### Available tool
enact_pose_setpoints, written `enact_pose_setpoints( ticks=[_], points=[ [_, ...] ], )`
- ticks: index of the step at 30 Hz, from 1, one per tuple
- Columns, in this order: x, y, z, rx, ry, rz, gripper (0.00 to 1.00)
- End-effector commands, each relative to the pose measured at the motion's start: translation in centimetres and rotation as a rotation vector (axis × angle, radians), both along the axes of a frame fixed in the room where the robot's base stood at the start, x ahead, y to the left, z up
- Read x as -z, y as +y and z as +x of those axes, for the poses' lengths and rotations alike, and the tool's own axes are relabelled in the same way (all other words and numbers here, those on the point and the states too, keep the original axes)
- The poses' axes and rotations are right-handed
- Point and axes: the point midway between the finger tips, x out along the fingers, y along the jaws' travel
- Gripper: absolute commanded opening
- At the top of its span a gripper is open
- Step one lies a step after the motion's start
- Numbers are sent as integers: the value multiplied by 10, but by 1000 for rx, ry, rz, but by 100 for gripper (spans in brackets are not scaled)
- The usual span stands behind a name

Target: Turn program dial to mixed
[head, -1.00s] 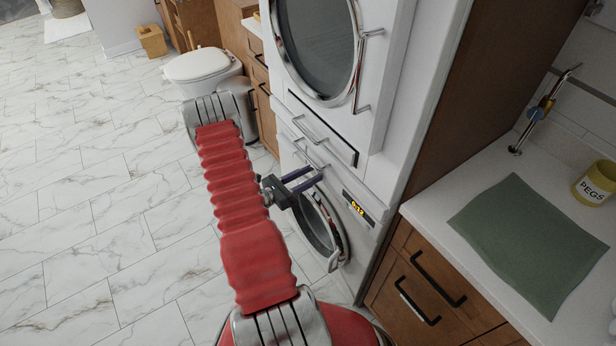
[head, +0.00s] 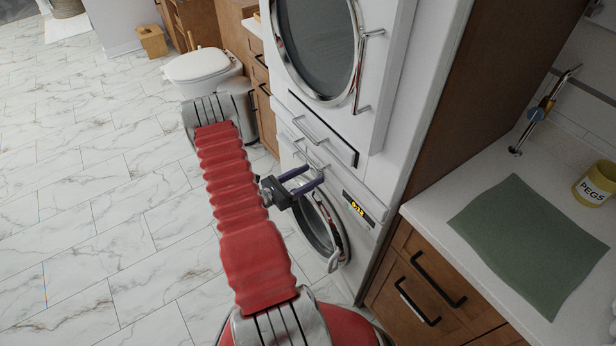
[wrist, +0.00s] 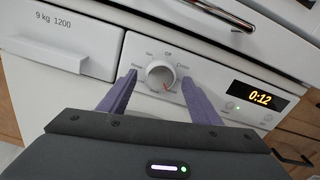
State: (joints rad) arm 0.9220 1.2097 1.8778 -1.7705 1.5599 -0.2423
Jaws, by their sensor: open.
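The program dial (wrist: 160,77) is a round pale knob with a red mark on the washer's white control panel (wrist: 215,82). Small labels ring it, including one at the top that looks like "Off"; the others are too small to read surely. My gripper (wrist: 161,82) is open, with one purple finger on each side of the dial. Whether the fingers touch the dial cannot be told. In the head view my gripper (head: 308,179) is in front of the lower machine, and the dial is not visible there. The display (wrist: 259,98) reads 0:12.
The lower machine's round door (head: 322,222) is below my gripper. Handles (head: 310,130) stick out just above the panel. A counter (head: 425,212) with a green mat and a yellow pegs pot is at the right. Marble floor (head: 100,230) is clear at the left.

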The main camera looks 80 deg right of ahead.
Motion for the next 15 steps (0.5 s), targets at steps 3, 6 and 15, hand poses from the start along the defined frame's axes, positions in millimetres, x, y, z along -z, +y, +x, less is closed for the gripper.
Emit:
enact_pose_setpoints(
  ticks=[3,6,15],
  points=[
    [0,7,7,-3,0,0,58],
    [0,16,15,-4,1,0,58],
    [0,49,45,-5,0,0,58]
  ],
)
